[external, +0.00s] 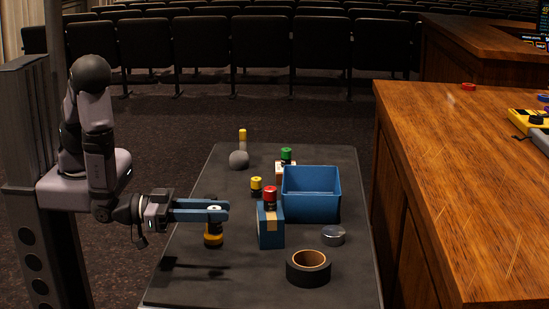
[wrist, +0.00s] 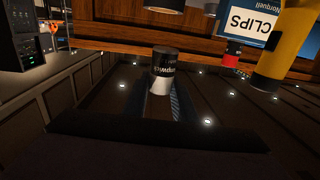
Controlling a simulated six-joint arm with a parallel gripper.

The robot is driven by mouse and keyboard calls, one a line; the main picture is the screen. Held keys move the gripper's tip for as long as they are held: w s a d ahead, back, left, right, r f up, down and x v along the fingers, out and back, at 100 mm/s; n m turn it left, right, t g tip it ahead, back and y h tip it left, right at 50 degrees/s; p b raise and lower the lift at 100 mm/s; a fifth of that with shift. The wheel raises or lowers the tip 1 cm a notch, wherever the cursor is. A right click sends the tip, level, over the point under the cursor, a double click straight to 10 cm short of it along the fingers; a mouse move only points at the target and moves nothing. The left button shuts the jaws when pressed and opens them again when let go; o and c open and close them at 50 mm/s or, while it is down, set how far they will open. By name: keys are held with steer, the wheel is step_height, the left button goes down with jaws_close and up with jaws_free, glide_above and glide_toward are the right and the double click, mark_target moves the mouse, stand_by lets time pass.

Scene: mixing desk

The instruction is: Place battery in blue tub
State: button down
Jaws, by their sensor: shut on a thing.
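My gripper (external: 219,211) is over the left part of the dark table, left of the blue tub. It is shut on a small black and white cylinder, which looks like the battery (wrist: 162,69); it also shows between the fingers in the external view (external: 214,209). Its black end points up. The blue tub (external: 311,207) stands open on the table behind a blue box, its inside partly visible. A yellow and black cylinder (external: 213,240) stands below my gripper; its top is partly hidden by the fingers.
The blue box (external: 271,233) with a red-topped cylinder (external: 270,193) on it stands before the tub. A yellow-topped cylinder (external: 256,186), grey ball (external: 239,160) and green-topped cylinder (external: 286,155) are farther back. A tape roll (external: 308,268) and silver tin (external: 333,236) are in front.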

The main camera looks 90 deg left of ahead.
steer(key=w+a+r+n+g+y, duration=0.2)
steer(key=w+a+r+n+y, duration=0.15)
steer(key=a, duration=0.85)
steer(key=w+a+r+n+g+y+p, duration=0.1)
steer(key=w+a+r+n+y, duration=0.2)
steer(key=a, duration=0.8)
steer(key=w+a+r+n+g+y, duration=0.25)
steer(key=a+r+y, duration=0.25)
steer(key=a, duration=0.7)
steer(key=w+d+m+t+h, duration=0.3)
steer(key=w, duration=0.3)
step_height(320, 180, down, 11)
steer(key=shift+d+b, duration=0.25)
steer(key=shift+b, duration=0.15)
steer(key=shift+f+g, duration=0.15)
steer(key=shift+g, duration=0.1)
steer(key=shift+f+b, duration=0.4)
steer(key=shift+b, duration=0.05)
steer(key=shift+f, duration=0.15)
